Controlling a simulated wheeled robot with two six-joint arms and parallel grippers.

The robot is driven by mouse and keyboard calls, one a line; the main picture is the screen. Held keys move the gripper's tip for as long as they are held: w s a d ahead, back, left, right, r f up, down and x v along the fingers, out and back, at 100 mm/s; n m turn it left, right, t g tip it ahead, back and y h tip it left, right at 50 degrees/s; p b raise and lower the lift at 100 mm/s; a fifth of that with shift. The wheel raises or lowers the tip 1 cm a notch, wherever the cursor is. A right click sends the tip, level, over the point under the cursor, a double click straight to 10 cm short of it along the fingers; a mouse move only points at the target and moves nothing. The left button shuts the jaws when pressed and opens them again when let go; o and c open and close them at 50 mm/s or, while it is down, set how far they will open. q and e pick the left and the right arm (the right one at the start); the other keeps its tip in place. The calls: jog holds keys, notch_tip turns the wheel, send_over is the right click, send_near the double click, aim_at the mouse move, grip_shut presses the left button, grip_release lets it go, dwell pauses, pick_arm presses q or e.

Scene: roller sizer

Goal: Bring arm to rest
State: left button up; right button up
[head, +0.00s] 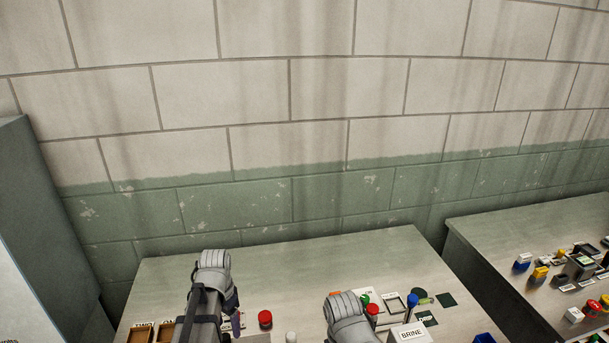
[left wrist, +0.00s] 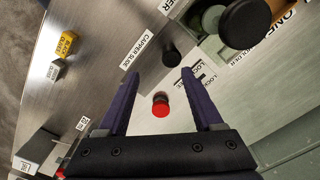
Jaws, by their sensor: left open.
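My left gripper shows in the head view at the lower left, over the table (head: 300,262), with only part of its dark purple jaws (head: 233,301) visible. In the left wrist view, my left gripper (left wrist: 160,75) has its two purple fingers wide apart, with nothing held between them. A red knob (left wrist: 161,106) shows in the gap between the fingers, apart from both. My right arm (head: 349,319) comes in at the bottom middle of the head view; its jaws are not visible.
A red-capped item (head: 265,318) stands just right of my left arm. Wooden trays (head: 140,333) lie to its left. A BRINE sign (head: 411,335) and a blue-topped post (head: 412,302) stand right of my right arm. A second table (head: 480,235) holds several small items. The table's back is clear.

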pick_arm(q)
jog(key=s+d, duration=0.3)
jog(key=d, duration=0.3)
jog(key=s+d+n, duration=0.1)
jog(key=s+d, duration=0.3)
jog(key=d, duration=0.3)
jog(key=s+d+y, duration=0.1)
jog(key=s+d, duration=0.2)
jog(key=d, duration=0.3)
jog(key=shift+s+d+n, duration=0.15)
jog(key=shift+s+n, duration=0.1)
jog(key=shift+n, duration=0.15)
jog(key=shift+r, duration=0.1)
dwell(1.1)
